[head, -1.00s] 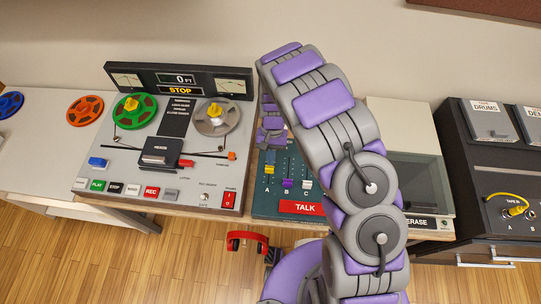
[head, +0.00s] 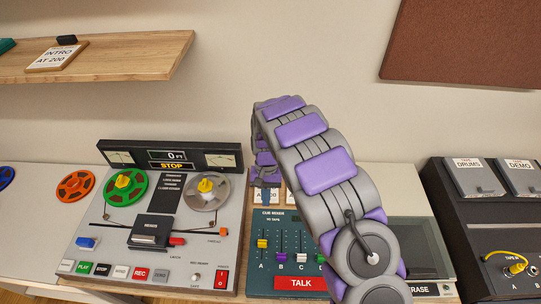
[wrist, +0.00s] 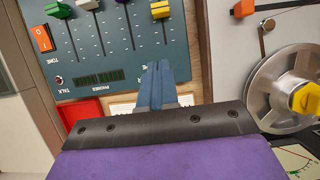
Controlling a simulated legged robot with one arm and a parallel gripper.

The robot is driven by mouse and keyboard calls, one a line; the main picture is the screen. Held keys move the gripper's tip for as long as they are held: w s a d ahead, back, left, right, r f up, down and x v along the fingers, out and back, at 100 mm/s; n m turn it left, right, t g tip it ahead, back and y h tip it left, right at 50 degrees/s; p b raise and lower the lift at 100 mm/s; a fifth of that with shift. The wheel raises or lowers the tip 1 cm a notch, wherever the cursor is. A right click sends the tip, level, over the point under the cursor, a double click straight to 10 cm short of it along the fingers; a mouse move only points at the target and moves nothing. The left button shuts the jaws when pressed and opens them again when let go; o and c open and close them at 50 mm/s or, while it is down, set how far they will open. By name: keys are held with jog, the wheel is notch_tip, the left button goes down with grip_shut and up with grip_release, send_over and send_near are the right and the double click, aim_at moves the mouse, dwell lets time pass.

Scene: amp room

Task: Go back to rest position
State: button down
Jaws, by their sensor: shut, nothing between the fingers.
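My gripper shows at the end of my arm in the head view (head: 266,190), above the back edge of the teal mixer panel (head: 285,245). In the wrist view my gripper's fingers (wrist: 161,84) are together with nothing between them, over the panel's edge. My purple and grey arm is raised and curved, and hides part of the desk behind it.
A tape machine (head: 150,232) with a green reel (head: 125,188) and a grey reel (head: 206,191) stands at left. A wooden shelf (head: 120,62) juts out at upper left. A black unit (head: 490,230) with a yellow cable (head: 515,267) stands at right.

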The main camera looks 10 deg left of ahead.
jog(key=s+d+r+m+t, duration=0.1)
jog(key=s+d+r, duration=0.3)
jog(key=d+r, duration=0.35)
jog(key=s+d+r, duration=0.4)
jog(key=d+r, duration=0.2)
jog(key=r, duration=0.3)
jog(key=s+d+r, duration=0.2)
jog(key=s, duration=0.6)
jog(key=s+d+r+t, duration=0.1)
jog(key=s+d+r, duration=0.1)
jog(key=s, duration=0.5)
jog(key=s+d+r, duration=0.2)
jog(key=s+r, duration=0.1)
jog(key=s, duration=0.5)
jog(key=shift+s+d+t, duration=0.2)
jog(key=shift+s+t, duration=0.1)
jog(key=shift+s, duration=0.05)
jog(key=shift+d, duration=0.1)
jog(key=shift+n, duration=0.3)
